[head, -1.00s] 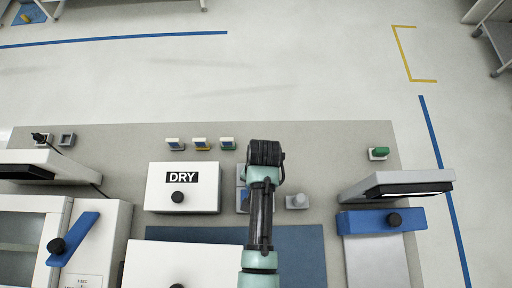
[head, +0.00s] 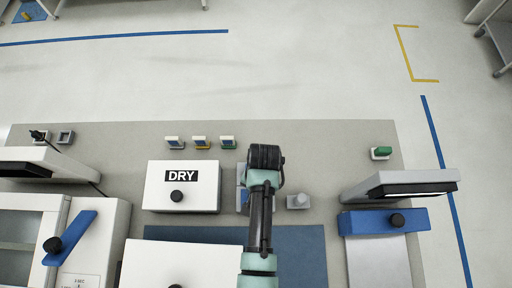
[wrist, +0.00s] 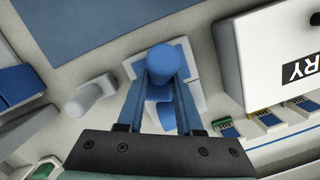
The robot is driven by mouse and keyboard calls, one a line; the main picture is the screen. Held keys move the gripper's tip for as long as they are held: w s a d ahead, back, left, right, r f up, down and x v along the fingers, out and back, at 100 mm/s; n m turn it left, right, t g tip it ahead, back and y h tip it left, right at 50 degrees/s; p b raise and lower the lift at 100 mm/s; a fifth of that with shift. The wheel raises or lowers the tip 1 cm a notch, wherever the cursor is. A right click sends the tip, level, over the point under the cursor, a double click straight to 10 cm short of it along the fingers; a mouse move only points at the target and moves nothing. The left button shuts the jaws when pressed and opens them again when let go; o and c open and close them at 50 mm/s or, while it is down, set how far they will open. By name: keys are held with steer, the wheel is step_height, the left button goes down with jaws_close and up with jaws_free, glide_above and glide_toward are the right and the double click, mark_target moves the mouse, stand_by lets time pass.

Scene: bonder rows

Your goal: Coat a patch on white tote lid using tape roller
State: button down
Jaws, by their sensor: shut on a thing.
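My gripper (wrist: 163,85) shows in the wrist view with its two blue fingers shut on a blue round-topped piece (wrist: 164,62), which looks like the tape roller's handle. A blue, curved lower part shows between the fingers, over a pale grey and blue holder (wrist: 188,62). I cannot tell whether the roller touches the holder. In the head view my arm hides the gripper and roller, and part of the holder (head: 241,198) shows beside it. A white lidded box marked DRY (head: 158,201) stands left of my arm. Another white lid (head: 145,262) lies nearer; which one is the tote lid is unclear.
A blue mat (head: 300,245) lies at the front. A small grey knobbed piece (head: 298,201) stands right of my arm. Several small coloured blocks (head: 200,141) line the back. Machines with blue levers (head: 365,222) flank the bench. Bare bench (head: 330,150) shows at the back right.

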steer(key=shift+w+d, duration=0.1)
steer(key=shift+w, duration=0.25)
steer(key=r+p, duration=0.1)
steer(key=w+r+p, duration=0.1)
steer(key=shift+r+p, duration=0.25)
steer(key=shift+p, duration=0.15)
step_height(320, 180, up, 3)
steer(key=p, duration=0.3)
steer(key=shift+s, duration=0.15)
steer(key=shift+s+r+p, duration=0.15)
steer(key=shift+r+p, duration=0.65)
steer(key=shift+p, duration=0.05)
steer(key=shift+f, duration=0.1)
